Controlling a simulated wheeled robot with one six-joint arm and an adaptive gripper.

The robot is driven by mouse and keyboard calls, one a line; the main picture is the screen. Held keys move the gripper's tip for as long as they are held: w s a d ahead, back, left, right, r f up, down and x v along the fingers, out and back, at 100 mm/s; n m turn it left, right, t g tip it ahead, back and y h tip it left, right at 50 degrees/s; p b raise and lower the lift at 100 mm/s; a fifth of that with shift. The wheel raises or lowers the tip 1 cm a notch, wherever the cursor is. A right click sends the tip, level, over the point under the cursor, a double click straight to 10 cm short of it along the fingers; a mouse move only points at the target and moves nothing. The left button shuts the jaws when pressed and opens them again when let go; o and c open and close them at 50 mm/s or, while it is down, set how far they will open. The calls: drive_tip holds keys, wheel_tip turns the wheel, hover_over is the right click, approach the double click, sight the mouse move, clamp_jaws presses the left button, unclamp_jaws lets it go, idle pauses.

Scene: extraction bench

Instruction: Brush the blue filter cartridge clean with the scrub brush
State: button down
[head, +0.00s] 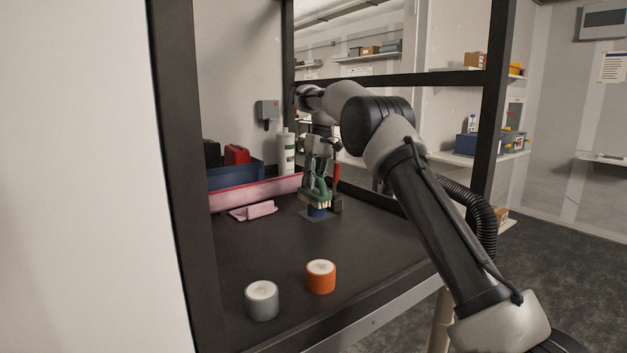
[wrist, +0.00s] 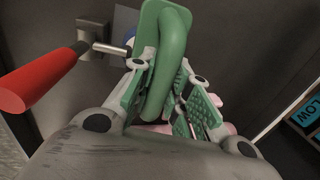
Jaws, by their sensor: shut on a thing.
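The green scrub brush (head: 322,188) is held in my gripper (head: 318,177), with its pale bristles facing down. The blue filter cartridge (head: 317,212) stands on a small grey plate on the dark bench, directly under the bristles. Its top is hidden by the brush, and I cannot tell whether the bristles touch it. In the wrist view my gripper (wrist: 168,74) is shut on the brush's green looped handle (wrist: 172,50). Only a small blue edge of the cartridge (wrist: 130,36) shows beside the brush there.
A red-handled lever (wrist: 40,75) with a metal rod stands close beside the cartridge. A grey-sided cartridge (head: 262,301) and an orange one (head: 321,277) stand at the front. Black frame posts border the bench.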

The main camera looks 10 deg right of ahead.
drive_tip(key=shift+w+a+r, duration=0.1)
drive_tip(key=shift+w+a, duration=0.15)
drive_tip(key=shift+w, duration=0.35)
drive_tip(key=shift+w+a, duration=0.25)
drive_tip(key=shift+w, duration=0.3)
